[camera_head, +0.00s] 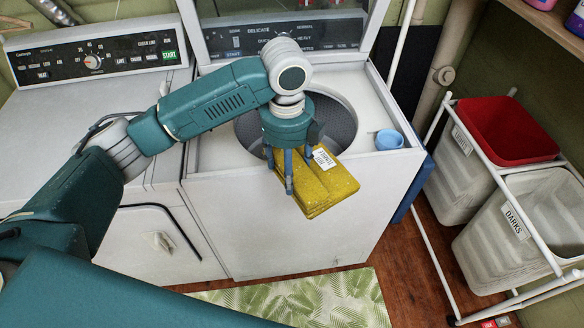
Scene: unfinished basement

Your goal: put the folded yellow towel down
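The folded yellow towel (325,191) is a flat, layered bundle with a white label on top. My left gripper (296,172) points down and is shut on the towel's left side, with one finger showing in front. The towel hangs over the front part of the open top-loading washer (215,215) and hides part of its rim and front face. Whether the towel touches the washer cannot be told for sure. My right gripper is not in view.
A dryer (35,125) stands left of the washer. A light blue cup (389,139) sits on the washer's right rim. A laundry rack with a red bin (507,130) and a "DARKS" bin (490,253) stands at right. A leaf-patterned mat (335,299) lies on the floor.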

